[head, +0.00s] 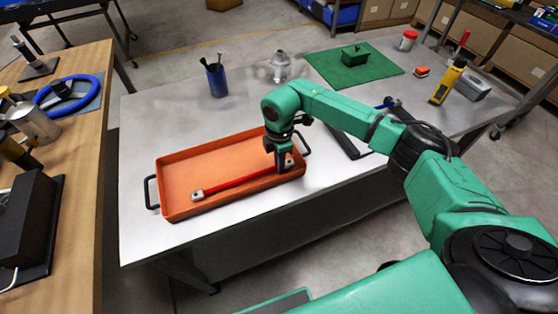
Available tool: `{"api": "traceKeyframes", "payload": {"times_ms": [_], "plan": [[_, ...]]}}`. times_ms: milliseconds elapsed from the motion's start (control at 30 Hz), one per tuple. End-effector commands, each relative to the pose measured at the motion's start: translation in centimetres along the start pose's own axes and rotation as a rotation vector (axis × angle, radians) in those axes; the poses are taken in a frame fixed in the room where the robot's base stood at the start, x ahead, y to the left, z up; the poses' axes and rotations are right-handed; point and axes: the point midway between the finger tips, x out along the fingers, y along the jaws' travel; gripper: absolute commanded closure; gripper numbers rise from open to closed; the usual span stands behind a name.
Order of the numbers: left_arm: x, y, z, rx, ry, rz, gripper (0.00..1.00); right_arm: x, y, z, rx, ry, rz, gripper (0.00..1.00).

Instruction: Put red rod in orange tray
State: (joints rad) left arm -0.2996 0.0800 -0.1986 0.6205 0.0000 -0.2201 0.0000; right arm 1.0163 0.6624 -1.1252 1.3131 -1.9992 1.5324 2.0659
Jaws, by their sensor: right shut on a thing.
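The red rod (237,184) has pale metal ends and lies lengthwise within the orange tray (206,160), near its front wall. The tray stands on the grey table and has a black handle at each end. My right gripper (281,164) reaches down into the right part of the tray and is shut on the rod near its right end. Whether the rod rests fully on the tray floor cannot be told. My left gripper is not in view.
A blue pen cup (217,82) and a grey metal part (280,66) stand behind the tray. A green mat (335,68) with a green block (355,54) lies farther back. A yellow tool (448,82) stands at the right. The table left of the tray is clear.

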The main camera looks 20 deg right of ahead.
Motion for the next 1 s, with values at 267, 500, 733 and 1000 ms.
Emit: {"api": "traceKeyframes", "payload": {"times_ms": [267,500,733,1000], "plan": [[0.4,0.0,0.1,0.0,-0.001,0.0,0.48,0.7,-0.1,0.0,-0.001,-0.001,-0.003,1.0],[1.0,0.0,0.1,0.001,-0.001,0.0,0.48,1.7,-0.3,0.0,-0.001,-0.003,-0.009,1.0],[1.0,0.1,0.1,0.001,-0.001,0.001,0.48,1.9,-0.3,0.0,0.0,-0.005,-0.012,0.53],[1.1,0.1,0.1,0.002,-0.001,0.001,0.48,1.9,-0.4,0.0,0.0,-0.004,-0.013,0.53]]}}
